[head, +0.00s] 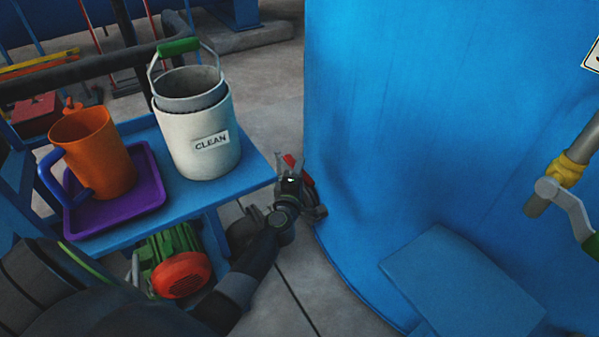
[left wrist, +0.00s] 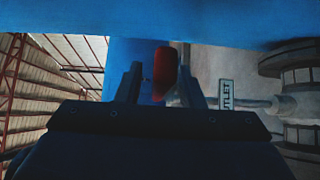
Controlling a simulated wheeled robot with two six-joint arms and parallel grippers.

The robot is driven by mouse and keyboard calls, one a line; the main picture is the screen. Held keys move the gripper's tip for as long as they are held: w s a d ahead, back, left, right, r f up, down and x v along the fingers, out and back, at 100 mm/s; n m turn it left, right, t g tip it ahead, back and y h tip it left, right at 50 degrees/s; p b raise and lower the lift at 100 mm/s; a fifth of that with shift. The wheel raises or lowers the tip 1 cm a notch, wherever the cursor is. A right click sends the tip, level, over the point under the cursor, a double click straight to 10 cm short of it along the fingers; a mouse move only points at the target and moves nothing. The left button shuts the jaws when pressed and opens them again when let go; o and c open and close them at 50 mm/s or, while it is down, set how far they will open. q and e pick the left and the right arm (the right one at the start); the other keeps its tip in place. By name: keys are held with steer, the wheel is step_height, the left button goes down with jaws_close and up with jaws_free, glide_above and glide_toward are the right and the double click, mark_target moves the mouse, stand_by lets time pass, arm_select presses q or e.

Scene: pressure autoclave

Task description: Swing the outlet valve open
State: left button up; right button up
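The outlet valve's red handle (head: 291,160) shows at the left foot of the big blue vessel (head: 430,130), partly hidden by my left gripper (head: 290,178). In the left wrist view the red handle (left wrist: 164,74) stands between the two fingers of the left gripper (left wrist: 160,82). The fingers are apart, with a gap visible on the handle's left side; it is close to the right finger, and I cannot tell whether they touch. The valve body is mostly hidden. My right gripper is not in view.
A blue cart (head: 258,176) beside my left arm carries a purple tray (head: 150,190) with an orange jug (head: 95,150), and a white CLEAN bucket (head: 195,125). A green motor (head: 170,243) sits below. A blue step (head: 460,285) and a green-gripped lever (head: 573,208) are at right.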

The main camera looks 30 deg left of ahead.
arm_select(q)
jaws_close()
steer(key=shift+s+a, duration=0.1)
stand_by(0.4)
